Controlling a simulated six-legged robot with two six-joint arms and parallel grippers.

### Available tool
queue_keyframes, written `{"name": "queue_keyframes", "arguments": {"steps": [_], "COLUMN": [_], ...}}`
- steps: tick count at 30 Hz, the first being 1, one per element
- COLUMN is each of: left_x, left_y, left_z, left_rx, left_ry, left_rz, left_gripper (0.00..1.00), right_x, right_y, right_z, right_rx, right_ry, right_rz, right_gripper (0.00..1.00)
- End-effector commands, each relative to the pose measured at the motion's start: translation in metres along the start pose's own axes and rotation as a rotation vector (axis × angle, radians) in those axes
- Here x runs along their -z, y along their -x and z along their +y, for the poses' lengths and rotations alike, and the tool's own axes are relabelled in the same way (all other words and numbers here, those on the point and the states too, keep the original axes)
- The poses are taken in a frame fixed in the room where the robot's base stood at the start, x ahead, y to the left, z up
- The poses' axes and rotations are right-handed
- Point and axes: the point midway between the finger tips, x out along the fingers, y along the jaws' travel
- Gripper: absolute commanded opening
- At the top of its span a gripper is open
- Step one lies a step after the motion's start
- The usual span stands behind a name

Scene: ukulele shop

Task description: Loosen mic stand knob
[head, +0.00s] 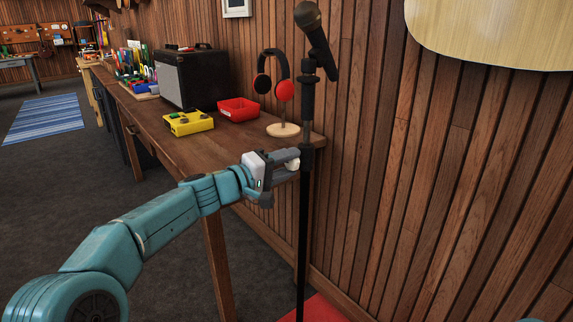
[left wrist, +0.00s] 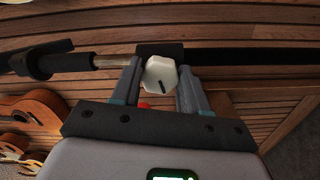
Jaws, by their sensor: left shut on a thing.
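The black mic stand (head: 303,225) stands upright beside the right end of the wooden table, with a microphone (head: 312,24) tilted at its top. A pale knob (head: 293,164) sits on the side of the stand's black collar. My left gripper (head: 290,160) is shut on the knob. In the left wrist view the knob (left wrist: 159,74) is white and faceted with a dark mark. The two fingers of my left gripper (left wrist: 159,82) are on either side of it, and the stand runs across behind it. My right gripper is not in view.
The table (head: 165,130) holds a yellow pedal (head: 188,123), a red tray (head: 238,109), headphones on a stand (head: 284,90) and a black amplifier (head: 186,78). A slatted wood wall (head: 400,180) is close behind the stand. Ukuleles (left wrist: 35,112) show in the left wrist view.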

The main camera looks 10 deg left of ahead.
Motion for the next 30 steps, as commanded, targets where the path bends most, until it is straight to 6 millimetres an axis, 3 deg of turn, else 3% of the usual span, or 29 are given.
{"name": "queue_keyframes", "arguments": {"steps": [19, 20, 21, 30], "left_x": [-0.0002, -0.0003, -0.0002, -0.0001], "left_y": [0.0001, 0.0, 0.0001, 0.0], "left_z": [-0.0009, -0.0009, -0.0008, -0.0002], "left_rx": [0.001, 0.001, 0.001, 0.0], "left_ry": [0.048, 0.048, 0.048, 0.047], "left_rz": [-0.001, -0.001, -0.001, 0.0], "left_gripper": [0.14, 0.54, 0.67, 0.69], "right_x": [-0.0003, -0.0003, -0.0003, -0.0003], "right_y": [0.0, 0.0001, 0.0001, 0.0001], "right_z": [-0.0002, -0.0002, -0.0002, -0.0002], "right_rx": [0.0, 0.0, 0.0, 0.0], "right_ry": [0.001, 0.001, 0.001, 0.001], "right_rz": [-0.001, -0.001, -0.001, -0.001], "right_gripper": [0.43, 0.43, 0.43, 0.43]}}
